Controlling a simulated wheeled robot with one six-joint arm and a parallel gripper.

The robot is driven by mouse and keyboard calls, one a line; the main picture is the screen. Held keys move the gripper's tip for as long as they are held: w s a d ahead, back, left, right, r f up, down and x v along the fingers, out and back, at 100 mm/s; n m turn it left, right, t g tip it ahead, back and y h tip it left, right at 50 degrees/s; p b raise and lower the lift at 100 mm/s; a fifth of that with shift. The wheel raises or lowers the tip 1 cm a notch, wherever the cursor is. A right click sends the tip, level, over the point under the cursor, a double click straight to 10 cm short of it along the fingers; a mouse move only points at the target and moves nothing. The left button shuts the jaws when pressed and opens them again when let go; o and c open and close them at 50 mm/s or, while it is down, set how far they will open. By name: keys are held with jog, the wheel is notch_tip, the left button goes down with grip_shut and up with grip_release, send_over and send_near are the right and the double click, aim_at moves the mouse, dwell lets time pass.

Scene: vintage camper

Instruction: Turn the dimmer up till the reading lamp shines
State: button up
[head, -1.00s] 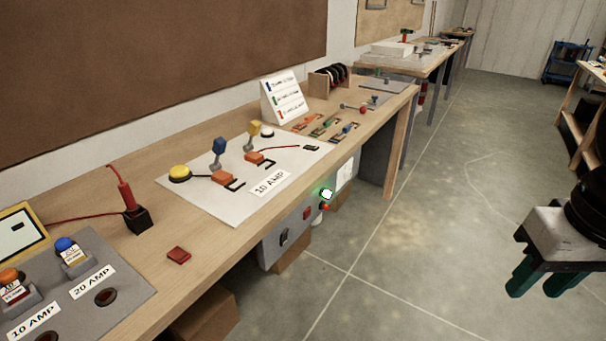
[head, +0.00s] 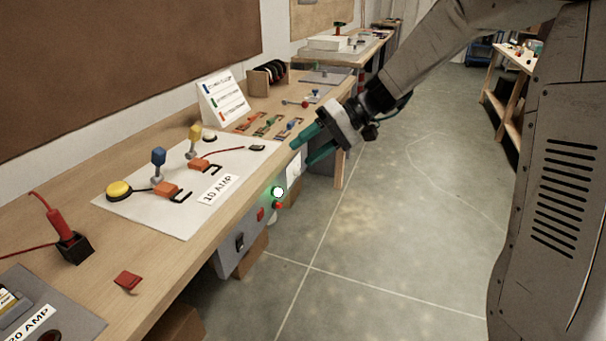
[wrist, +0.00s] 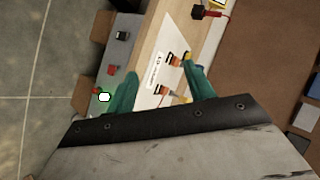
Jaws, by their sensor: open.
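My gripper (head: 301,156) is open and empty, its two green fingers pointing left toward the bench's front edge. In the wrist view, its fingers (wrist: 158,72) are spread over the bench edge. A grey panel (head: 230,258) hangs under that edge, with a black switch (head: 239,241), a red button (head: 260,214) and a bright white-green light (head: 278,191). A white plate (head: 294,171) sits right of the light, close to my fingers; a pale knob-like shape on it is too small to make out. I cannot identify the dimmer or reading lamp for sure.
The wooden bench (head: 150,290) carries a white board (head: 190,222) marked 10 AMP, a red plug in a black block (head: 73,247) and a label stand (head: 222,100). Cardboard boxes (head: 176,325) stand below. The floor (head: 400,240) in front is clear.

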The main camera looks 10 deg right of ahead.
jog(key=w+d+f+t+y, duration=0.1)
jog(key=w+f+t+y, duration=0.1)
jog(key=w+f, duration=0.5)
jog(key=m+t, duration=0.4)
jog(key=t, duration=0.6)
send_near(299, 172)
jog(key=w, duration=0.1)
jog(key=x, duration=0.8)
jog(key=shift+a+f, duration=0.1)
jog(key=shift+f, duration=0.1)
jog(key=c, duration=1)
